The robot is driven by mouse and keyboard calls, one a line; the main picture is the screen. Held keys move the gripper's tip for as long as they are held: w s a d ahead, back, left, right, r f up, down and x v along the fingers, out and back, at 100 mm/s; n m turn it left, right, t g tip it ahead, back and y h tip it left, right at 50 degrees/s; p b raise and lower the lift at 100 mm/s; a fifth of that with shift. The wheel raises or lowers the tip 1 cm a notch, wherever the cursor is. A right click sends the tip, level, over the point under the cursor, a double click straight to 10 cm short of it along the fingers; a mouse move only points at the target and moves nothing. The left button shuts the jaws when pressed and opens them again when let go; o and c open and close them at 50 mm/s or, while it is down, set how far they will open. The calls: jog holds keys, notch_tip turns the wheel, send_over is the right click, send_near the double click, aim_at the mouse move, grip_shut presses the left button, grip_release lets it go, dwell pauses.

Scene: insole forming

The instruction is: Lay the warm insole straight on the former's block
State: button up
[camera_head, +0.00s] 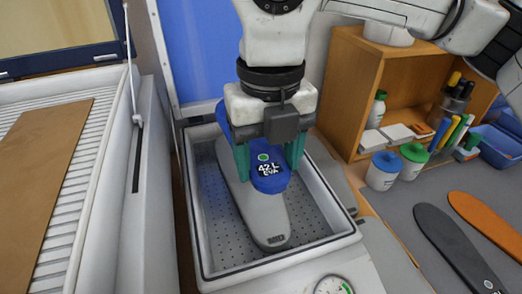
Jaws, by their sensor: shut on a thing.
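The warm insole (269,180) is blue, with a green dot and the marking "42 L EVA". My gripper (268,165) points down with its teal fingers on either side of the insole and is shut on it. The former's block (262,218) is a grey foot-shaped form lying in the former's bed (314,247), a white-rimmed tray with a perforated floor. The insole is over the upper part of the block. Whether it touches the block cannot be told. My gripper hides part of the insole and the block's far end.
A gauge (333,285) sits at the former's front. On the right are a dark insole (452,243), an orange insole (489,222), lidded jars (383,171) and a wooden shelf (345,85). On the left is a slatted conveyor-like bed with a brown sheet (42,165).

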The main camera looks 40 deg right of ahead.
notch_tip(320, 180, down, 7)
jog(key=b, duration=0.4)
jog(key=shift+f, duration=0.2)
jog(key=shift+f+b, duration=0.4)
jog(key=shift+f, duration=0.05)
jog(key=shift+f+b, duration=0.55)
jog(key=shift+b, duration=0.1)
dwell(0.4)
jog(key=o, duration=1.2)
jog(key=shift+r, duration=0.2)
notch_tip(320, 180, up, 10)
jog(key=shift+r, duration=0.25)
